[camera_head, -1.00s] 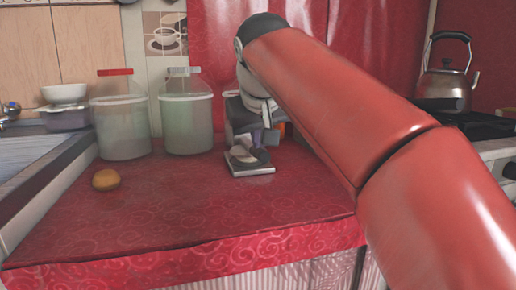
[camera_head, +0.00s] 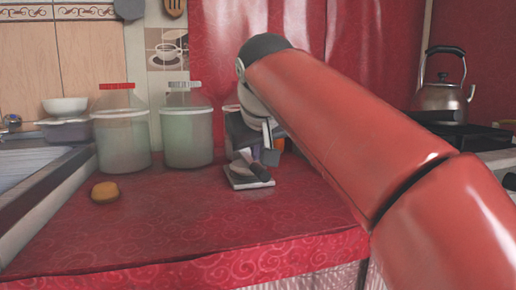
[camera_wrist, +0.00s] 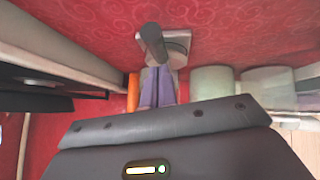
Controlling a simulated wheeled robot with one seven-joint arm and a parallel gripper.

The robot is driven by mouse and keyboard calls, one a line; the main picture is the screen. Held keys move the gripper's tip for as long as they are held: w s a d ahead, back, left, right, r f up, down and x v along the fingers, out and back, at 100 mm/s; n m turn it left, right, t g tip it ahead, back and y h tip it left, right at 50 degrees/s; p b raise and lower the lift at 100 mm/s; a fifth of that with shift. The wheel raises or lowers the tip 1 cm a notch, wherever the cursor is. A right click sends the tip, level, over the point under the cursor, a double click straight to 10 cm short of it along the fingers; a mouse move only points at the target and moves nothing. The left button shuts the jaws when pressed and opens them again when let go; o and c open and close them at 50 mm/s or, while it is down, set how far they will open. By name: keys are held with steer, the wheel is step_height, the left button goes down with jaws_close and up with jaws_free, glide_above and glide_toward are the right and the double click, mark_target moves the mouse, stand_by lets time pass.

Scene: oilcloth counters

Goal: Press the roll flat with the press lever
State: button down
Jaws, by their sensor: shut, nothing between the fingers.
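The roll (camera_head: 105,192), small and golden brown, lies on the red counter at the left in the head view, well apart from the press. The press (camera_head: 240,183) has a pale square base and stands near the counter's middle. Its dark lever (camera_head: 258,176) sits low over the base; its exact angle is hard to tell. In the wrist view the lever is a dark grey cylinder (camera_wrist: 153,42) above the base (camera_wrist: 178,46). My gripper (camera_wrist: 158,82) has purple fingers, shut and empty, close to the lever; contact cannot be told. My arm partly hides the area behind the press.
Two pale jars (camera_head: 122,138) (camera_head: 187,136) stand behind the roll. An orange object (camera_head: 279,143) is just behind the press. A sink (camera_head: 35,180) borders the left, and a kettle (camera_head: 441,95) stands on the stove at right. The front counter (camera_head: 170,235) is clear.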

steer(key=w+r+p+v, duration=0.1)
steer(key=p+v, duration=0.2)
steer(key=v, duration=0.8)
steer(key=shift+s+a+r, duration=0.15)
steer(key=shift+a+r, duration=0.1)
steer(key=shift+r, duration=0.15)
steer(key=shift+d+p, duration=0.1)
steer(key=shift+p, duration=0.2)
steer(key=s+d+f+m+g+p, duration=0.1)
steer(key=s+d+f, duration=0.3)
steer(key=f, duration=0.6)
steer(key=s+d+f+m+g+p, duration=0.1)
steer(key=s+d+f, duration=0.4)
steer(key=f, duration=0.5)
steer(key=s+d+f+m+g+p, duration=0.1)
steer(key=s+d+f, duration=0.4)
steer(key=f, duration=0.5)
steer(key=s+m+p, duration=0.1)
steer(key=s, duration=0.1)
steer(key=shift+s+d+f+h, duration=0.25)
steer(key=shift+s+f+h, duration=0.05)
steer(key=shift+s+f, duration=0.1)
steer(key=c, duration=2.1)
jaws_free()
steer(key=shift+r, duration=0.1)
